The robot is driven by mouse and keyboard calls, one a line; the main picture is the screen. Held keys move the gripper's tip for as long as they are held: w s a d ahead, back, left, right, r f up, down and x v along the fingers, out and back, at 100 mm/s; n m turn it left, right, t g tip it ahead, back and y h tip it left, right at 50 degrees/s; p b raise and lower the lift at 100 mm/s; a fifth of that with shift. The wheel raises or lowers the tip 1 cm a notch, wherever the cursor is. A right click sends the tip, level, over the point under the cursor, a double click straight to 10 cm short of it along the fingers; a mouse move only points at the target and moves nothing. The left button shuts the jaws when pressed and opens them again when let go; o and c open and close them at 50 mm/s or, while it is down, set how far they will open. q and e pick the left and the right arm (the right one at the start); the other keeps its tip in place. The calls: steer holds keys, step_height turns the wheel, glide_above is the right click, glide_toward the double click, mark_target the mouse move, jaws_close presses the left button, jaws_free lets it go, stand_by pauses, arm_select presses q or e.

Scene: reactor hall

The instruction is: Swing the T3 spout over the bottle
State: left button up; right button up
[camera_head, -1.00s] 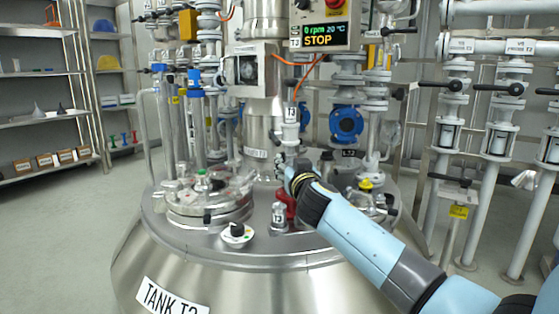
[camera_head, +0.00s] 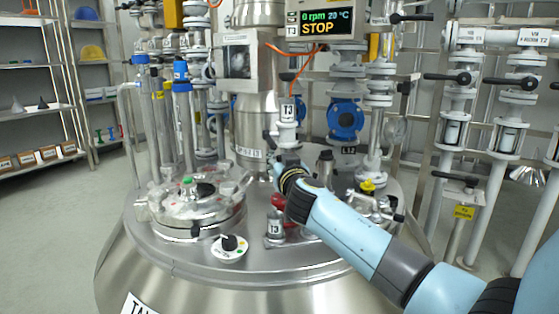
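A white upright fitting with a T3 label (camera_head: 288,111) stands at the back of the steel tank's lid, with an orange cable above it. A smaller grey fitting (camera_head: 274,228) on the lid's front also carries a T3 label. I cannot tell which part is the spout. My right arm comes in from the lower right. Its gripper (camera_head: 283,163) is just below the white T3 fitting; the wrist partly hides it, and I cannot tell whether it touches or holds anything. A red part (camera_head: 279,203) shows beside the wrist. I cannot make out a bottle. My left gripper is out of view.
A round hatch (camera_head: 196,210) and a selector knob (camera_head: 230,245) sit on the lid at left and front. A display (camera_head: 325,22) reading STOP hangs above. Pipes and valves (camera_head: 455,110) stand at right, shelves (camera_head: 35,110) at far left. Open floor lies at left.

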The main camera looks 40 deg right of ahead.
jaws_close()
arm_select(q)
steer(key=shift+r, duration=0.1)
